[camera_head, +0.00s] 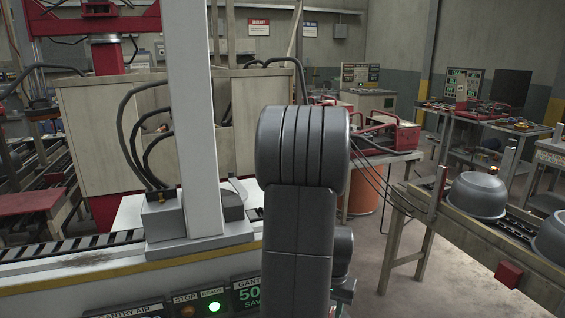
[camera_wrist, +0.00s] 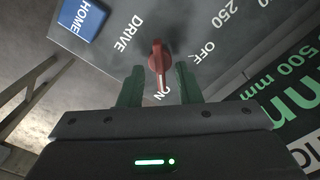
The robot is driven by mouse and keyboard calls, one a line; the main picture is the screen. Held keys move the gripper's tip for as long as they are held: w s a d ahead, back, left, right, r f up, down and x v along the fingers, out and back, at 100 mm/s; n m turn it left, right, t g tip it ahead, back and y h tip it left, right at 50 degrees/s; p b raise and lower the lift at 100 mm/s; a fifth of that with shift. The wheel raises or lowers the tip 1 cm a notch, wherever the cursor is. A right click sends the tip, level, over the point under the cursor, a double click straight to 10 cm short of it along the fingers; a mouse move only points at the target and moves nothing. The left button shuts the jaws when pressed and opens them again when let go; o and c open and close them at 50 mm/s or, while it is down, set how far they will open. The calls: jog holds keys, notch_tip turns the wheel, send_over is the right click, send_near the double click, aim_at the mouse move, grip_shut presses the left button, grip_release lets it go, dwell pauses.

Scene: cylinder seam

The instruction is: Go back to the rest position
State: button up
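My gripper (camera_wrist: 158,75) shows in the wrist view with its two green fingers apart. A red rotary knob (camera_wrist: 158,57) on a grey panel (camera_wrist: 205,55) stands between and just beyond the fingertips, with a gap on each side. The panel reads DRIVE, OFF and ON around the knob. The knob's narrow end points down toward ON. In the head view my own grey arm covers the middle and hides the gripper and knob.
A blue HOME patch (camera_wrist: 82,18) and a green-and-black display (camera_wrist: 290,100) flank the knob. In the head view, a gantry post (camera_head: 195,120) stands left of my arm, above a lit green READY lamp (camera_head: 214,307). A conveyor with metal pots (camera_head: 477,195) runs at right.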

jog(key=shift+f, duration=0.7)
jog(key=shift+r+n, duration=0.15)
jog(key=shift+n, duration=0.35)
jog(key=shift+n+p, duration=0.5)
jog(key=shift+n, duration=0.3)
jog(key=n+p, duration=0.2)
jog(key=n, duration=0.4)
jog(key=shift+p, duration=0.3)
notch_tip(320, 180, up, 10)
jog(key=shift+r+b, duration=0.25)
jog(key=shift+b, duration=0.2)
